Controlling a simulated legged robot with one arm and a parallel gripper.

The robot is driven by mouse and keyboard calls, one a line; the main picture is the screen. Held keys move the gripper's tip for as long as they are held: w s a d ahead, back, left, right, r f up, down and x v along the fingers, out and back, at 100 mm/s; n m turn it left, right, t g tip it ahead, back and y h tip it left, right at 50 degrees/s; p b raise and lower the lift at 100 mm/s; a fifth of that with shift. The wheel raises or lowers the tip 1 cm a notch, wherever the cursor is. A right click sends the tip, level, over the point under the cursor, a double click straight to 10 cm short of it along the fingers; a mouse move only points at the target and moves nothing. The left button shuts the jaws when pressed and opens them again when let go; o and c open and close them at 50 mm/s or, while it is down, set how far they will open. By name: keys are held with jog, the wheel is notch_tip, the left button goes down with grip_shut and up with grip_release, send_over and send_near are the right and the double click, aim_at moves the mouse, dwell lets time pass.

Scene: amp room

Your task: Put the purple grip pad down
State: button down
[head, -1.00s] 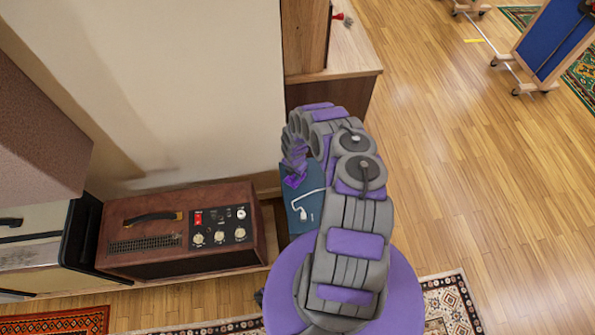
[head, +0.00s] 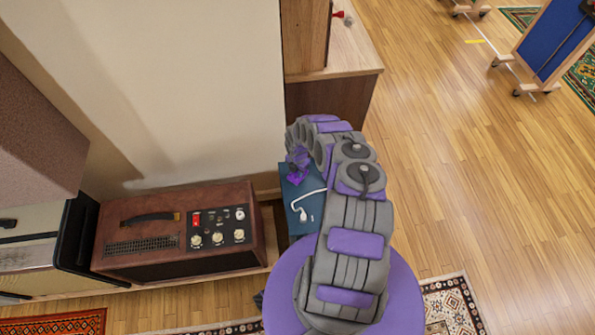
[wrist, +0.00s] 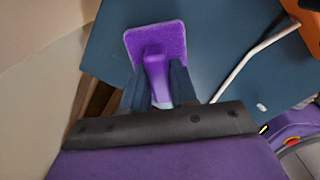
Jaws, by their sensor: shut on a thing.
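The purple grip pad (wrist: 155,45) is in the wrist view, with a square fuzzy plate and a handle running back between the fingers. My gripper (wrist: 157,88) is shut on that handle, with one dark finger on each side. The pad shows over a blue surface (wrist: 225,30); I cannot tell whether it touches it. In the head view the purple pad (head: 296,177) shows small at the end of my arm, over the upper left part of the blue surface (head: 313,185). My gripper is mostly hidden there by my arm.
A white cable (head: 303,205) with a plug lies on the blue surface. A brown amplifier (head: 180,232) stands to the left on a low wooden shelf. A wooden cabinet (head: 340,95) stands behind. A pale wall is close on the left. Wooden floor is open to the right.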

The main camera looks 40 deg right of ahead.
jog(key=c, duration=0.9)
grip_release()
jog(key=s+d+r+m+g+h+p, duration=0.1)
jog(key=d+r+m+p, duration=0.15)
jog(key=r, duration=1.35)
jog(key=s+d+r+m+g+h+p, duration=0.1)
jog(key=r+m, duration=0.3)
jog(key=r, duration=1.3)
jog(key=s+a+r+m+h, duration=0.1)
jog(key=s+a+r+m, duration=0.2)
jog(key=r, duration=0.6)
jog(key=s+a+r+m, duration=0.3)
jog(key=a+r, duration=0.1)
jog(key=r, duration=0.5)
jog(key=s+a+r+m+y, duration=0.1)
jog(key=s+a+r+m, duration=0.4)
jog(key=s+a+r, duration=0.6)
jog(key=s+a+r+m, duration=0.1)
jog(key=s+a, duration=0.2)
jog(key=s, duration=0.2)
jog(key=s+a+r+m+y, duration=0.1)
jog(key=s+a+m, duration=0.1)
jog(key=s+a, duration=0.2)
jog(key=s+a+r+m+y, duration=0.1)
jog(key=s+a, duration=0.3)
jog(key=s, duration=0.4)
jog(key=shift+s+a+r, duration=0.15)
jog(key=shift+r, duration=0.35)
